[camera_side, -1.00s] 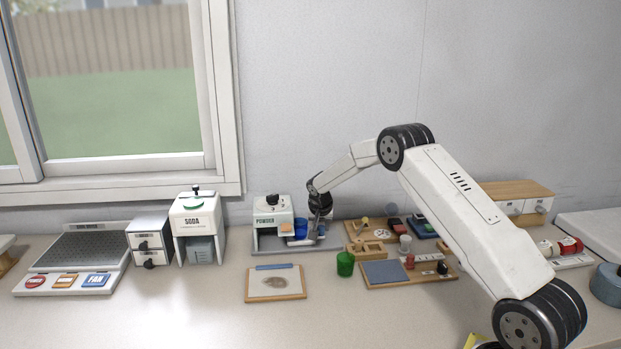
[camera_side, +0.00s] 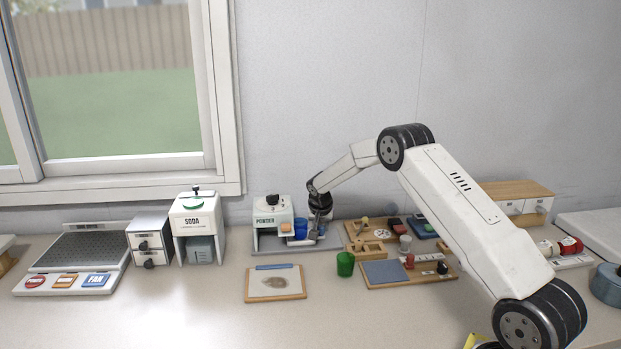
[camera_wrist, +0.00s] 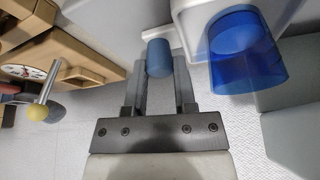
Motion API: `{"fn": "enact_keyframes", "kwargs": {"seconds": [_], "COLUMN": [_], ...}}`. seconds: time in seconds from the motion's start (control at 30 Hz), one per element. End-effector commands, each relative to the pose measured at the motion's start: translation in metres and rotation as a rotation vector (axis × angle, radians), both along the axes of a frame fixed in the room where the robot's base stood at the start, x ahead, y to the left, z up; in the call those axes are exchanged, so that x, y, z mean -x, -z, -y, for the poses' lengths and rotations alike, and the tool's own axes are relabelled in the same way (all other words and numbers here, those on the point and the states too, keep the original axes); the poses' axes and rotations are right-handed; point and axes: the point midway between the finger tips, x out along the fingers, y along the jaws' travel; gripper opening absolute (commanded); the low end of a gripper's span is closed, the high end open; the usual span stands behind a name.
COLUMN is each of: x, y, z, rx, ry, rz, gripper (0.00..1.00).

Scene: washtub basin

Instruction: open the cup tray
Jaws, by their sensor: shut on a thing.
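The white powder dispenser (camera_side: 272,212) stands on a grey base at the wall. A translucent blue cup (camera_side: 300,228) is at its right side; it shows large at the upper right of the wrist view (camera_wrist: 240,55). My gripper (camera_side: 313,240) is low beside the cup, on its right. In the wrist view my gripper (camera_wrist: 159,65) is shut on a blue cylindrical knob (camera_wrist: 158,56), which sits between the fingertips. A pale bar (camera_wrist: 167,38) behind the knob runs toward the white housing. The cup tray itself is not clearly visible; the knob looks like its handle.
A wooden board with small parts (camera_side: 357,228) lies close on the right. A green cup (camera_side: 345,264) and a clipboard (camera_side: 275,294) are in front. The soda dispenser (camera_side: 198,222) stands to the left.

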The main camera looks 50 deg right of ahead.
Motion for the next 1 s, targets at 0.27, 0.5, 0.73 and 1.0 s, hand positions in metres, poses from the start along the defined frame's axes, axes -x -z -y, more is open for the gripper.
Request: {"fn": "enact_keyframes", "kwargs": {"seconds": [0.27,0.5,0.73,1.0], "x": [0.023,0.027,0.027,0.027], "y": [0.0,0.0,0.0,0.0], "z": [0.022,0.026,0.026,0.026], "rx": [-0.001,-0.001,0.0,-0.001], "ry": [0.003,0.0,0.0,0.0], "rz": [-0.002,-0.002,-0.001,-0.001], "gripper": [0.0,0.0,0.49,0.49]}}
